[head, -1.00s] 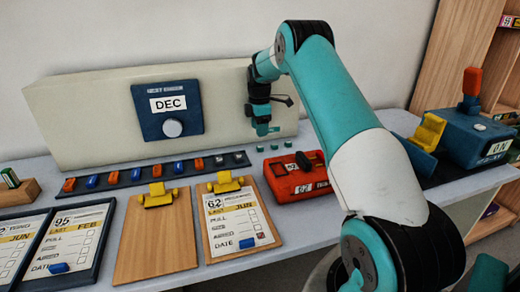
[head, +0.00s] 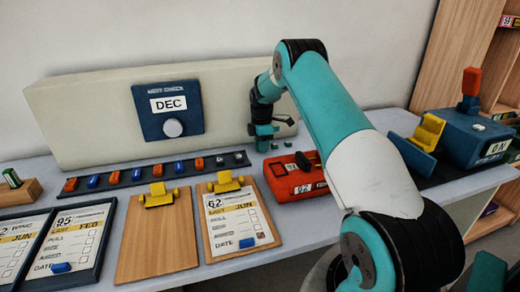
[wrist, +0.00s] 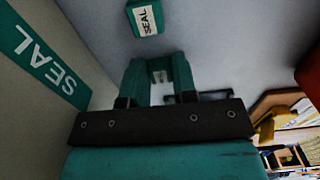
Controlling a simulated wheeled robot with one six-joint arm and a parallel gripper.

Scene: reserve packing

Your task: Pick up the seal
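Small teal-green seal blocks stand on the table at the foot of the cream panel. One seal (head: 274,146) shows just right of my gripper (head: 264,135) in the head view. In the wrist view a seal (wrist: 145,18) with a white "SEAL" label lies beyond my fingertips, at the top. My gripper (wrist: 159,78) points down, low over the row, with its teal fingers spread apart. A small pale patch shows between them; I cannot tell if it is another seal. I see nothing clearly held.
The cream panel (head: 75,110) stands close behind my gripper; a green "SEAL" strip (wrist: 45,68) shows beside it in the wrist view. A red device (head: 297,178) sits close in front. Clipboards (head: 160,245) lie at the left, and a blue machine (head: 478,138) stands at the right.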

